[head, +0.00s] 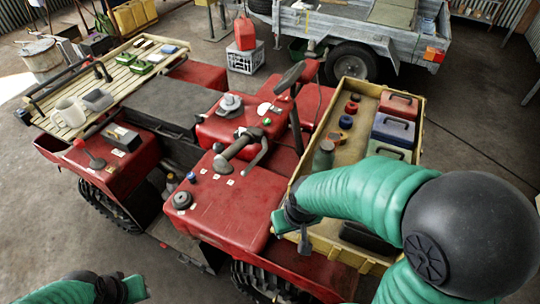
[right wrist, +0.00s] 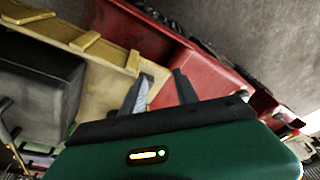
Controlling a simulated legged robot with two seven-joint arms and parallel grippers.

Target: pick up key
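I cannot make out a key for certain in either view; several small items on the red quad bike (head: 235,205) are too small to tell apart.
The front tray holds toolboxes (head: 393,130), a jar (head: 323,158) and several round lids. A trailer (head: 350,30) stands behind.

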